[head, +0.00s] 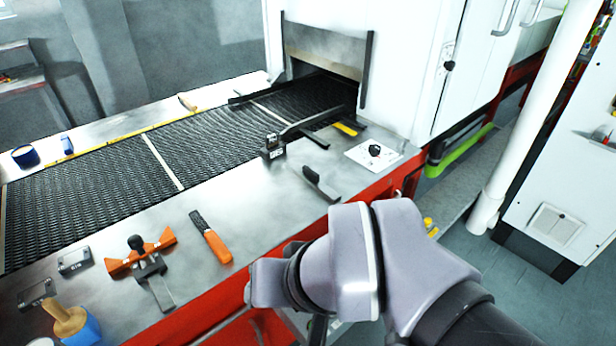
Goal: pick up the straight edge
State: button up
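I cannot tell for certain which thing is the straight edge. A long thin yellow strip (125,137) lies along the far side rail of the mesh belt and looks most like one. Two pale narrow bars also cross the black mesh, a nearer one (162,161) and one closer to the oven mouth (271,114); they may be part of the belt. My arm's grey wrist links show at lower centre right, over the near red edge of the table. My gripper's fingers do not show. The yellow strip lies across the belt from my arm.
The near metal rail holds an orange-handled tool (217,246), an orange clamp-like piece (160,248), a black handle (320,184), a white plate with a black knob (374,153) and a blue pot with a wooden handle (85,333). A dark blue roll (26,156) sits far left.

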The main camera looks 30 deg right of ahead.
aim_at(307, 175)
jog(key=i+l+u, duration=0.1)
jog(key=l+u, duration=0.85)
jog(key=l, duration=0.3)
jog(key=k+l+u, duration=0.1)
jog(key=l+u, duration=0.4)
jog(key=l, duration=0.15)
